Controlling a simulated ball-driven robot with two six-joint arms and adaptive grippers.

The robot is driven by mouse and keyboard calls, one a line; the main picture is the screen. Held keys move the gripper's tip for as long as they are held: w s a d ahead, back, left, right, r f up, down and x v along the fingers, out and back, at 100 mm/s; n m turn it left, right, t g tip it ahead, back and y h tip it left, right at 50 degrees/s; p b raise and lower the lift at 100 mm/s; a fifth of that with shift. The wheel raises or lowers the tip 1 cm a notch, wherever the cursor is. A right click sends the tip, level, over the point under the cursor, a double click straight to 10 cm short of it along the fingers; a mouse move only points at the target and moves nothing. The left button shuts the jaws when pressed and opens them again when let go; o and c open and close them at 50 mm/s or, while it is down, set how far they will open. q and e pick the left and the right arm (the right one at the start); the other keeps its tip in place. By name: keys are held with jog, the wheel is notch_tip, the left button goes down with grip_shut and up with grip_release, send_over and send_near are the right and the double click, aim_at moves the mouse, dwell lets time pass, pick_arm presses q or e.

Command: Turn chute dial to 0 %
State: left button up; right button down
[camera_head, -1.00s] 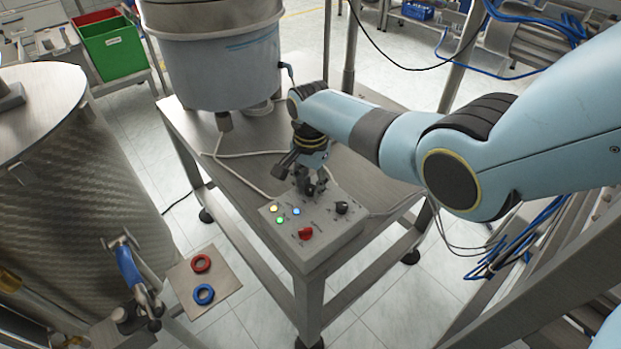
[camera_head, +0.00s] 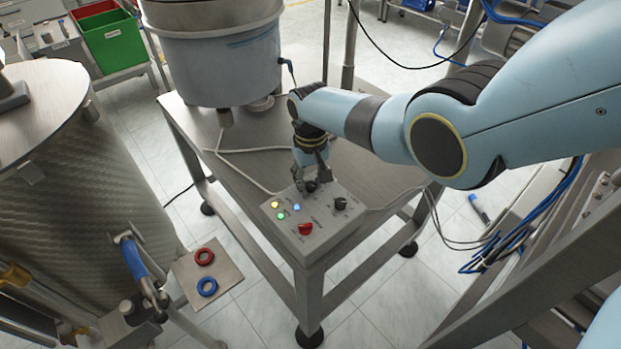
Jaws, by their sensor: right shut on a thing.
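A grey control box (camera_head: 322,234) sits on the front corner of the steel table. Its top carries a red knob (camera_head: 305,229), a black knob (camera_head: 340,204) and small lit yellow, green and blue lamps (camera_head: 280,216). My right gripper (camera_head: 311,186) points down at the box's back edge. Its fingers are shut around a small dark knob at the back of the panel, mostly hidden by the fingers. The dial markings are too small to read, so I cannot tell which knob is the chute dial or its setting. My left gripper is not in view.
A large bowl feeder (camera_head: 222,60) stands on the steel table (camera_head: 258,160) behind the box. A cable crosses the tabletop. At left are a metal drum (camera_head: 75,170) and a plate with red and blue rings (camera_head: 207,272). Metal framing stands at right.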

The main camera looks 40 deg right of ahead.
aim_at(311, 185)
jog(key=n, duration=0.6)
jog(key=shift+w, duration=0.1)
jog(key=shift+n, duration=0.3)
dwell(0.3)
jog(key=c, duration=1.1)
grip_release()
jog(key=shift+r, duration=0.15)
notch_tip(311, 185, up, 12)
jog(key=shift+f, duration=0.1)
